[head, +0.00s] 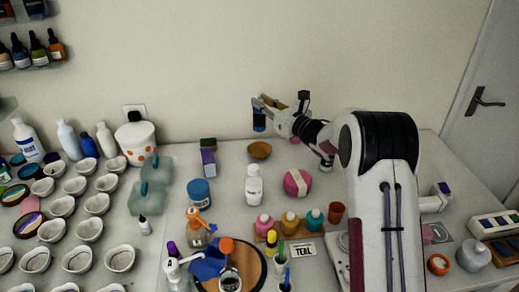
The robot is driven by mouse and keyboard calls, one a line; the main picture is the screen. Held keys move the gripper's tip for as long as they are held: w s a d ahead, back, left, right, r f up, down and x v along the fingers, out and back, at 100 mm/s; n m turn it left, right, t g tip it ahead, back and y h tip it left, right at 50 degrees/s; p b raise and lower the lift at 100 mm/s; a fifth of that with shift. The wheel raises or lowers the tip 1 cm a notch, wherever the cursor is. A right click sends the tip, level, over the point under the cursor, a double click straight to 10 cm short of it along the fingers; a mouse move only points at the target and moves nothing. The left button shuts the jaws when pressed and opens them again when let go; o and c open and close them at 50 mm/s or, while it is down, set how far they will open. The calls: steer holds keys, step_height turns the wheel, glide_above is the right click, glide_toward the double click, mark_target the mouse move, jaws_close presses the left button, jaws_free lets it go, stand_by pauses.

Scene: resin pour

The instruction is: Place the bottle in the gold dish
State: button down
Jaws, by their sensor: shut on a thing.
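My gripper (260,104) is at the upper middle of the head view, reaching left from my arm. It is shut on a small dark blue bottle (259,123), which hangs roughly upright below the fingers. The gold dish (260,150) is a small, shallow brownish-gold bowl on the table near the back wall. In the picture the bottle is straight above the dish, with a gap between them. The exact depth offset between bottle and dish cannot be told from this view. The dish looks empty, though its inside is small in view.
A white bottle (253,185) and a pink round container (297,183) stand in front of the dish. A purple and green block (208,157) is to its left. Many white cups crowd the left side. My arm covers part of the right side.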

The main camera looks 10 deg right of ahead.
mark_target(264, 130)
steer(key=shift+f, duration=0.1)
stand_by(0.3)
steer(key=shift+f, duration=3.05)
steer(key=shift+f, duration=0.1)
steer(key=shift+f, duration=1.75)
steer(key=shift+f, duration=0.15)
steer(key=c, duration=1.8)
jaws_free()
steer(key=shift+c, duration=0.2)
steer(key=v, duration=1.2)
